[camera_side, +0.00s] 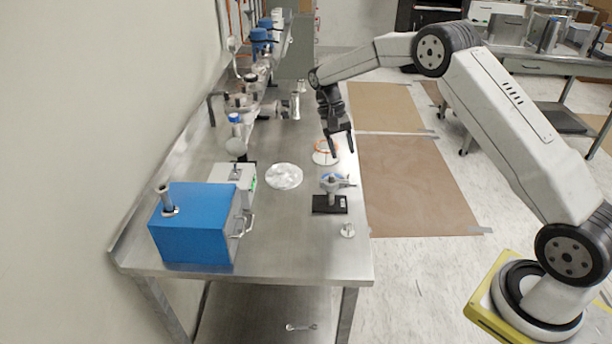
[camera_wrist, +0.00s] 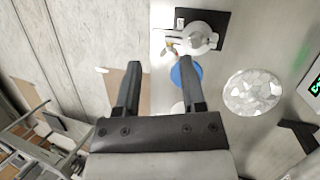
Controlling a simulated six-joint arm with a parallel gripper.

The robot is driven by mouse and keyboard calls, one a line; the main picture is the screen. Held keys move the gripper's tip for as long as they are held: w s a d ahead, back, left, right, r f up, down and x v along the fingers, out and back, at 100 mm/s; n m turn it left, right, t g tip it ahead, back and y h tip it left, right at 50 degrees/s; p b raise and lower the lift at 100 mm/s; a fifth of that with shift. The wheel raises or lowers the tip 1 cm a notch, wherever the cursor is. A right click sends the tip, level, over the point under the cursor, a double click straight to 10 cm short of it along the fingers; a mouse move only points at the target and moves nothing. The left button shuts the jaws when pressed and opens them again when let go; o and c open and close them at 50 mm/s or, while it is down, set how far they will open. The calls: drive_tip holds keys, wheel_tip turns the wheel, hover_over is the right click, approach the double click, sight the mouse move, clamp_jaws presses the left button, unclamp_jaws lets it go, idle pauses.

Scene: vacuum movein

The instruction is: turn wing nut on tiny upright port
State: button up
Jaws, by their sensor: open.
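The small upright port (camera_side: 329,201) stands on a black base near the right edge of the steel bench, with a metal body and a blue part on top. In the wrist view the port (camera_wrist: 199,38) is at the top, ahead of the fingertips, with its blue round part (camera_wrist: 186,72) partly hidden behind the right finger. A small brass-coloured piece (camera_wrist: 170,47), possibly the wing nut, shows at its left side. My gripper (camera_side: 340,155) is above the bench, behind and higher than the port. In the wrist view my gripper (camera_wrist: 161,66) is open and empty, apart from the port.
A round foil-like dish (camera_side: 284,176) lies left of the port. A blue box (camera_side: 195,226) and a white unit (camera_side: 236,176) stand further left. A small pale knob (camera_side: 348,230) lies in front.

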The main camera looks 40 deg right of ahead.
sight(345, 178)
drive_tip(key=s+y, duration=0.2)
drive_tip(key=s+t+y, duration=0.1)
drive_tip(key=y, duration=0.1)
drive_tip(key=shift+d+f+n, duration=0.3)
drive_tip(key=shift+f+n, duration=0.05)
drive_tip(key=shift+n, duration=0.05)
drive_tip(key=s+d+r+m+t+y, duration=0.2)
drive_tip(key=s+d+r+t+y, duration=0.15)
drive_tip(key=d+t, duration=0.65)
wheel_tip(345, 178, down, 8)
drive_tip(key=a+t, duration=0.2)
drive_tip(key=shift+a+f+y, duration=0.2)
drive_tip(key=shift+y, duration=0.15)
drive_tip(key=shift+x, duration=3.9)
